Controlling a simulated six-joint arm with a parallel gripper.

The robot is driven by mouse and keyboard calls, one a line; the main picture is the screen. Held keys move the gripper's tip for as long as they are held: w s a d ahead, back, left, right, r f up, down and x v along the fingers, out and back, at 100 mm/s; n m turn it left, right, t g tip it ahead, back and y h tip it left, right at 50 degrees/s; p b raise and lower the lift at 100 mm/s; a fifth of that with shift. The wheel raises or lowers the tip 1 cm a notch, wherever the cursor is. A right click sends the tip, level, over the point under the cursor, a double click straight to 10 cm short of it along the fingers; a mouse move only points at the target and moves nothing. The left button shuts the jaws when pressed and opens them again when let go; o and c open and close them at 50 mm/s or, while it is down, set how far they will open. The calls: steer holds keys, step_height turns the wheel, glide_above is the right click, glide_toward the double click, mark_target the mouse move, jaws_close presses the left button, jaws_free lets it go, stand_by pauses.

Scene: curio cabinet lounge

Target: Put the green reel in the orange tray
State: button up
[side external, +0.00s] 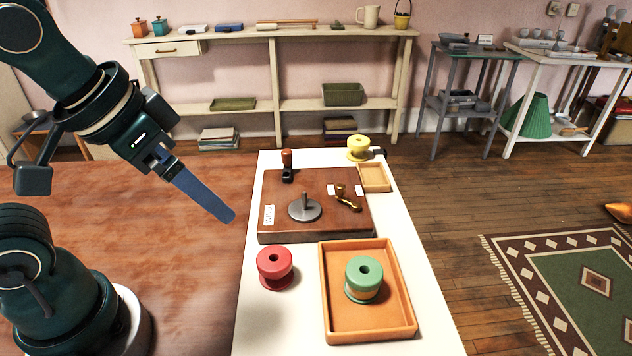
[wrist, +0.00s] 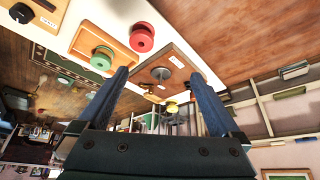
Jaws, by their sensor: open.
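The green reel (side external: 363,277) stands upright inside the orange tray (side external: 372,335), at the front of the white table. Its flanges are green, with a tan band between them. In the wrist view the green reel (wrist: 103,55) and the tray show at upper left. My gripper (side external: 228,216) is open and empty, in the air left of the table and apart from the reel and tray. Its two blue fingers (wrist: 158,74) stand wide apart in the wrist view, with nothing held between them.
A red reel (side external: 274,267) stands left of the tray. Behind is a wooden board (side external: 285,225) with a grey spindle disc (side external: 305,209) and a brass crank (side external: 347,199). A yellow reel (side external: 359,147) and a small tan tray (side external: 374,178) are at the back.

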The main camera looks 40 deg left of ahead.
steer(key=shift+s+a+f+n, duration=0.15)
steer(key=shift+s+a+f, duration=0.25)
steer(key=shift+s, duration=0.2)
steer(key=shift+s+a+f+n, duration=0.15)
steer(key=shift+s+a+f, duration=0.25)
steer(key=shift+s, duration=0.15)
stand_by(0.4)
